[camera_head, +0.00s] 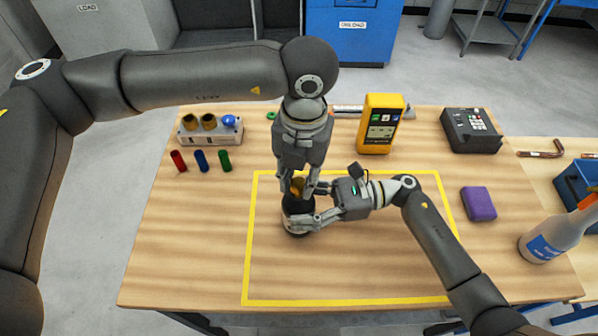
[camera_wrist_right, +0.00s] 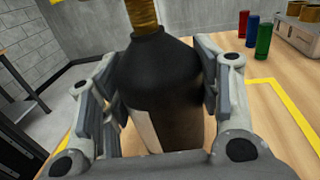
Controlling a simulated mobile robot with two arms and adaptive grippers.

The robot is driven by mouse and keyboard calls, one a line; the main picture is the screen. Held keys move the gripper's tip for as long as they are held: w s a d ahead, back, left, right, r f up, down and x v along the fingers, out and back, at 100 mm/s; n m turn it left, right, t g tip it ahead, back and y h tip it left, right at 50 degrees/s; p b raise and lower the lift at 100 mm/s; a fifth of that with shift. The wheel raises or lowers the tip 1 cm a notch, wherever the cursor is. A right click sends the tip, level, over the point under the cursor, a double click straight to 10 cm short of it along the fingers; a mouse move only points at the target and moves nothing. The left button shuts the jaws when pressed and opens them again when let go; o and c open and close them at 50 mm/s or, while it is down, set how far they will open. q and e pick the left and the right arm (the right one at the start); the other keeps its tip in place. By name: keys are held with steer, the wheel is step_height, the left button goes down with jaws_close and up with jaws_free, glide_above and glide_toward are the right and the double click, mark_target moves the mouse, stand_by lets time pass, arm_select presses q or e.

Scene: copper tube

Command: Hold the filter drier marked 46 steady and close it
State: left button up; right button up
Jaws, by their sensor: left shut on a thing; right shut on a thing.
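A black filter drier (camera_head: 298,205) with a pale label stands upright inside the yellow outline on the table. Its dark shoulder and body also show close up in the right wrist view (camera_wrist_right: 155,75). My right gripper (camera_head: 301,212) is shut on the body from the right side, with a finger on each side of it. A brass-coloured piece (camera_head: 298,186) sits at the top of the drier, and its lower part shows in the right wrist view (camera_wrist_right: 142,15). My left gripper (camera_head: 297,188) points down from above and is shut on this brass piece. No number is readable on the drier.
At the back left stand a holder with brass pieces and a blue one (camera_head: 210,131), and red, blue and green tubes (camera_head: 201,160). A yellow meter (camera_head: 380,124), dark device (camera_head: 471,130), purple sponge (camera_head: 479,204) and spray bottle (camera_head: 549,238) are to the right. The front table area is clear.

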arm_select(q)
steer(key=shift+f, duration=0.35)
steer(key=m, duration=1.1)
steer(key=shift+s+d, duration=0.1)
steer(key=m, duration=0.6)
steer(key=shift+m+h, duration=0.4)
steer(key=m, duration=0.6)
steer(key=shift+s+m, duration=0.1)
steer(key=shift+m, duration=0.2)
steer(key=m, duration=0.4)
steer(key=shift+a+f+m, duration=0.1)
steer(key=shift+a+m, duration=0.1)
steer(key=shift+m, duration=0.2)
steer(key=m, duration=1.1)
steer(key=shift+a+g, duration=0.1)
steer(key=shift+g, duration=0.2)
steer(key=m, duration=0.6)
